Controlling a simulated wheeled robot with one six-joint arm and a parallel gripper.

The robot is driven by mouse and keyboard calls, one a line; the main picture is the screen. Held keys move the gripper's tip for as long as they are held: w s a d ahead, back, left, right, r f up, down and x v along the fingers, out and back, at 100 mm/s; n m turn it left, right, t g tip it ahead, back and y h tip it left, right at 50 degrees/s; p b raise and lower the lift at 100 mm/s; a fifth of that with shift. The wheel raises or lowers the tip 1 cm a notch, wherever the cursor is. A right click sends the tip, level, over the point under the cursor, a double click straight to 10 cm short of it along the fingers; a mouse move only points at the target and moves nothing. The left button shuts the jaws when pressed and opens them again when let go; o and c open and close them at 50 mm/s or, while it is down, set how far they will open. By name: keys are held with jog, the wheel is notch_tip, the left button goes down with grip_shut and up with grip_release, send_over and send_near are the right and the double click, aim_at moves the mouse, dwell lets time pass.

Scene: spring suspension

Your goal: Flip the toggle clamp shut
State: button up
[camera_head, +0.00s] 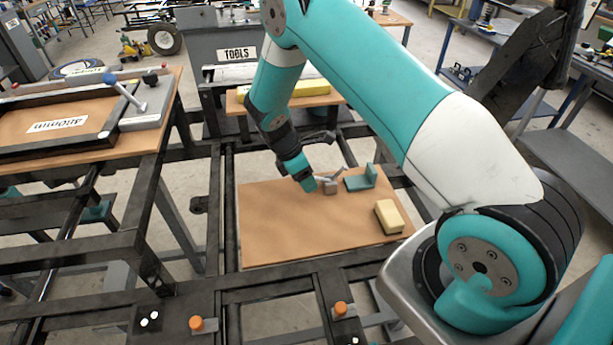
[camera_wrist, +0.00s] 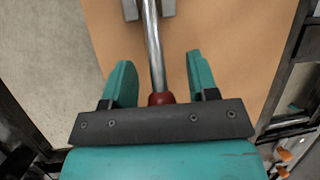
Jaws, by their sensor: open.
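The toggle clamp (camera_head: 331,187) is a small grey block with a thin lever on the brown board (camera_head: 285,230). In the wrist view its grey base (camera_wrist: 148,9) is at the top edge, partly cut off. Its metal handle (camera_wrist: 153,45) runs down from there to a red end (camera_wrist: 161,98). My gripper (camera_head: 309,185) is beside the clamp in the head view. In the wrist view my gripper (camera_wrist: 160,62) is open, with the handle between its two teal fingers. Gaps show on both sides, so neither finger appears to touch the handle.
A teal angled bracket (camera_head: 361,180) and a pale yellow block (camera_head: 389,217) stand right of the clamp. Dark frame rails (camera_head: 226,200) surround the board, whose front left is clear. A table at left carries a grey fixture with a blue-knobbed lever (camera_head: 122,90).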

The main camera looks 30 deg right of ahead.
jog(key=shift+c, duration=0.3)
grip_shut()
